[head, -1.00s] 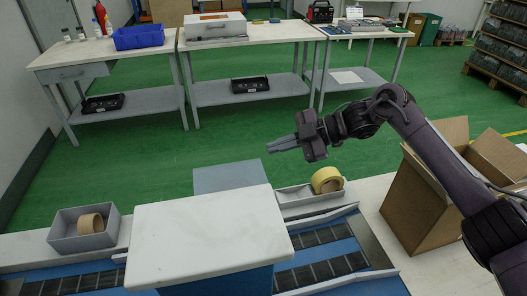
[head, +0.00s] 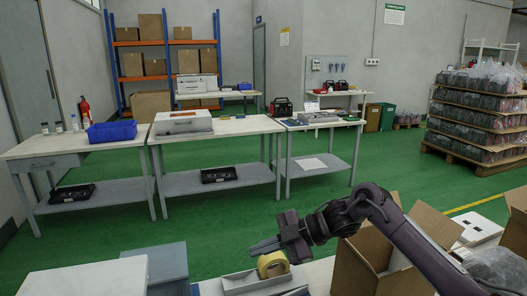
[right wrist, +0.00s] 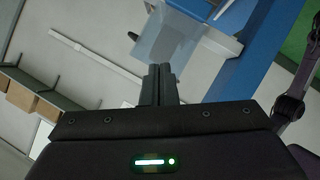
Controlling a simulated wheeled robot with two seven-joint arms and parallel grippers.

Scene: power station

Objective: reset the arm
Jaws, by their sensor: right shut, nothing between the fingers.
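My right arm (head: 385,215) comes in from the right in the head view. Its gripper (head: 264,246) points left, above a grey tray that holds a yellow tape roll (head: 272,264). In the right wrist view the two fingers of this gripper (right wrist: 159,72) lie side by side, shut, with nothing between them. My left gripper is in neither view.
An open cardboard box (head: 375,262) stands at the lower right, close to my right arm. A white-topped block (head: 85,278) is at the lower left. White worktables (head: 240,127) stand across the green floor. A loaded pallet stack (head: 475,115) is at the far right.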

